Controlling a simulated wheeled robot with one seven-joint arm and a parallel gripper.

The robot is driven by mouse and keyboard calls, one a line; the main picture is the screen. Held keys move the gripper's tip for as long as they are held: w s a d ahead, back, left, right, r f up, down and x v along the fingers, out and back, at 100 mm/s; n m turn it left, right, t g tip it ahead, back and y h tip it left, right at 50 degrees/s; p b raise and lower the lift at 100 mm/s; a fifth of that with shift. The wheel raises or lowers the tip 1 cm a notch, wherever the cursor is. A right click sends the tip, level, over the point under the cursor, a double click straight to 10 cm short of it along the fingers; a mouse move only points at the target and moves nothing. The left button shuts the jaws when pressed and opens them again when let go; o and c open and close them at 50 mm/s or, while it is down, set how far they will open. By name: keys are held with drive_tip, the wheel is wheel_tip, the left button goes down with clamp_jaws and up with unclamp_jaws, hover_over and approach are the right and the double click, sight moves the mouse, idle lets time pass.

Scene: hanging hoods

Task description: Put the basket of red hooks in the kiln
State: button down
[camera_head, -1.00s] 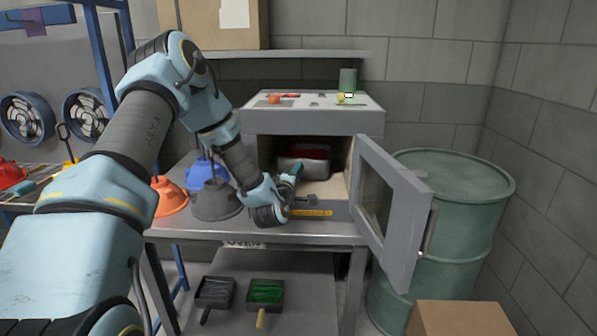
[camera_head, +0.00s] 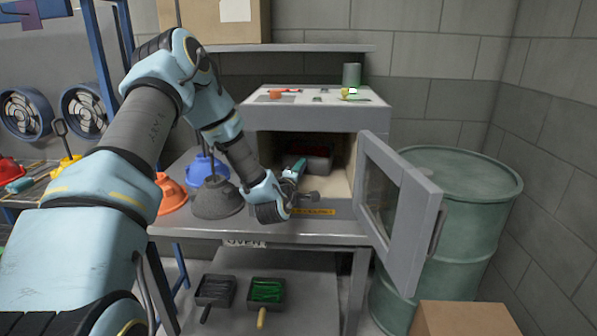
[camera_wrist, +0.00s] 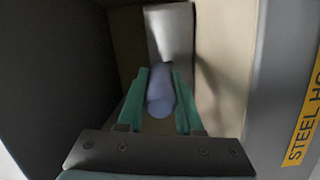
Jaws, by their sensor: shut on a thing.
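The kiln (camera_head: 262,120) is a grey box on the bench, its door (camera_head: 402,215) swung open to the right. The basket (camera_head: 318,164) is inside the chamber, with the red hooks (camera_head: 308,152) showing dark red at its top. My gripper (camera_head: 297,168) reaches into the opening from the front left. In the wrist view, my gripper's green fingers (camera_wrist: 160,74) are shut on the basket's blue-grey handle (camera_wrist: 160,98). The basket's pale wall (camera_wrist: 169,35) is ahead of them. The hooks do not show there. I cannot tell whether the basket touches the chamber floor.
A yellow label (camera_head: 315,212) is on the kiln's front below the opening. Grey (camera_head: 217,202), blue (camera_head: 203,172) and orange (camera_head: 170,195) hoods stand left of the kiln. A green drum (camera_head: 470,230) is behind the door. A cardboard box (camera_head: 465,318) is at the front right.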

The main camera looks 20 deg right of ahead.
drive_tip(key=shift+r, duration=0.1)
drive_tip(key=shift+c, duration=2.4)
unclamp_jaws()
drive_tip(key=shift+f, duration=0.2)
drive_tip(key=shift+s+a+b, duration=0.3)
drive_tip(key=shift+s+a, duration=0.05)
drive_tip(key=shift+s, duration=0.05)
drive_tip(key=b+v, duration=0.3)
drive_tip(key=v, duration=0.6)
drive_tip(key=s+a+f+m+g+y, duration=0.1)
drive_tip(key=a+f+m+g+y, duration=0.2)
drive_tip(key=a, duration=0.5)
drive_tip(key=s+a+m+g+y, duration=0.1)
drive_tip(key=a+m+g+y, duration=0.25)
drive_tip(key=a, duration=0.45)
drive_tip(key=s+a+r+m+g+y, duration=0.3)
drive_tip(key=s+a+g, duration=0.3)
drive_tip(key=s+a, duration=0.8)
drive_tip(key=shift+s+a+y+b, duration=0.2)
drive_tip(key=shift+a+y+b, duration=0.1)
drive_tip(key=shift+a+y, duration=0.5)
